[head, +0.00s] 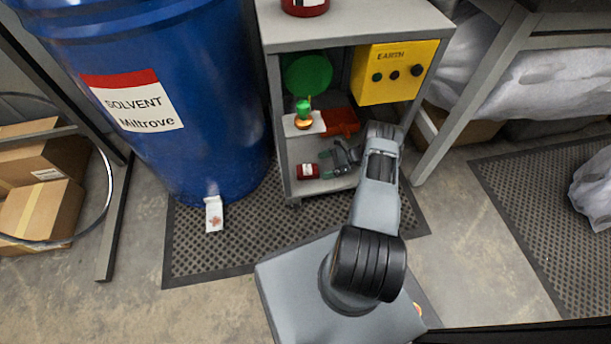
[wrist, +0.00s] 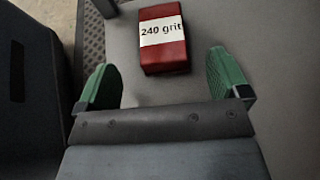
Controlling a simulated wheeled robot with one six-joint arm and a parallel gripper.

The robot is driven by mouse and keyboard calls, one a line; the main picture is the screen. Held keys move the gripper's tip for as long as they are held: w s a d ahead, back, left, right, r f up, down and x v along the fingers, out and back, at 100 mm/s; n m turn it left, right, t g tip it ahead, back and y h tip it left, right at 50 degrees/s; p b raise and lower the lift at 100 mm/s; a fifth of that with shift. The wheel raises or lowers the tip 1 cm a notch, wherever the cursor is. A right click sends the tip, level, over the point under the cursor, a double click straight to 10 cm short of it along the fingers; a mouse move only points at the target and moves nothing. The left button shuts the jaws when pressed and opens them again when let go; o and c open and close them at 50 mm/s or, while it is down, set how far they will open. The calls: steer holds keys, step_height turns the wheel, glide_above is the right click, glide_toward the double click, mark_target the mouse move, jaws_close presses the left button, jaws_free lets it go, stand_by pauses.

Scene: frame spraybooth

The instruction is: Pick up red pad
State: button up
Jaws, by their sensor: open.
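The red pad (wrist: 165,55) is a small red block with a white band reading "240 grit". In the wrist view it lies on a grey shelf board ahead of my gripper (wrist: 162,78), roughly between the lines of the two green fingers. The fingers are apart and do not touch it. In the head view a small red block with a white label (head: 306,171), which looks like the same pad, lies at the left of the cabinet's bottom shelf. My gripper (head: 337,160) is just right of it, open and empty, partly shaded by the shelf above.
A blue solvent drum (head: 215,100) stands close at left.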

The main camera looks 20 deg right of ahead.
mark_target(312, 169)
steer(key=shift+b+x, duration=1)
steer(key=shift+x, duration=2.35)
steer(key=shift+f, duration=0.1)
steer(key=shift+c, duration=0.4)
steer(key=shift+d, duration=0.1)
steer(key=c, duration=0.9)
